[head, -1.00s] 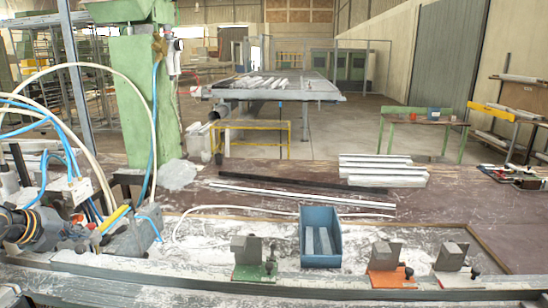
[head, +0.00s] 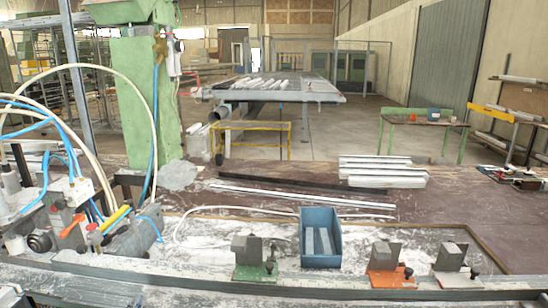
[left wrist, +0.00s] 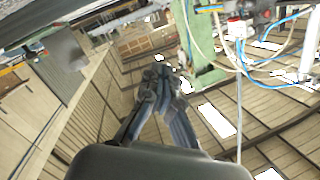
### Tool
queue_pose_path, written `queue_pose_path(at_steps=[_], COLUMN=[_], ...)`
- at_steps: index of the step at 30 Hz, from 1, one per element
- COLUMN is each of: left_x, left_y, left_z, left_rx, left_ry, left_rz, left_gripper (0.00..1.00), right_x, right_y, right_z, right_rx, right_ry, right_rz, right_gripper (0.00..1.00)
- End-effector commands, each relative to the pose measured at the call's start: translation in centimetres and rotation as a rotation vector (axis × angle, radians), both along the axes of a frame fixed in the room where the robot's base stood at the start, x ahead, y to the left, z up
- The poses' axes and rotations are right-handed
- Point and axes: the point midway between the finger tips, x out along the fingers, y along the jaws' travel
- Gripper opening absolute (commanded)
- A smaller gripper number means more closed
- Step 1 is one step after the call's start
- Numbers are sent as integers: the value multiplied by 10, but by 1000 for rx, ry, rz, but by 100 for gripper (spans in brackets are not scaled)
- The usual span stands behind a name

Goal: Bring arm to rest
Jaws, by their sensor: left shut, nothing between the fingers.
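My left gripper (left wrist: 160,72) shows in the left wrist view, with its dark fingers together and nothing between them. It points out over the hall, with the floor and walls tilted behind it, and touches nothing that I can see. I cannot make it out clearly in the head view. My right gripper is in neither view.
The bench holds a green-based clamp (head: 250,268), a blue bin (head: 320,245) with light strips inside, and two orange- and white-based clamps (head: 385,272) (head: 449,268). A machine with hoses and a red handle (head: 72,226) stands at left. White profiles (head: 385,172) lie behind.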

Motion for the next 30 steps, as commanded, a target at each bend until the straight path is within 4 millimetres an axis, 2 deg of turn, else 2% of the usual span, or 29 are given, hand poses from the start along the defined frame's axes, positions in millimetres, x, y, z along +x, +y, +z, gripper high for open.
queue_pose_path(at_steps=[1,3,7,12,20,26,30], left_x=[-23,-56,-114,-177,-257,-246,-242], left_y=[0,-2,-18,-43,-81,-83,-84], left_z=[-33,-74,-127,-163,-185,-235,-277], left_rx=[-88,-182,-307,-409,-516,-509,-507], left_ry=[123,295,568,825,1128,1156,1171], left_rz=[54,113,164,172,132,136,139], left_gripper=[0,0,0,0,0,0,0], right_x=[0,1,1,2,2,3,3], right_y=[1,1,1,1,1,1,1], right_z=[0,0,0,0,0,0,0], right_rx=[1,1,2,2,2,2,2], right_ry=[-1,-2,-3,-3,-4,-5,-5], right_rz=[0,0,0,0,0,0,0], right_gripper=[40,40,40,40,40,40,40])
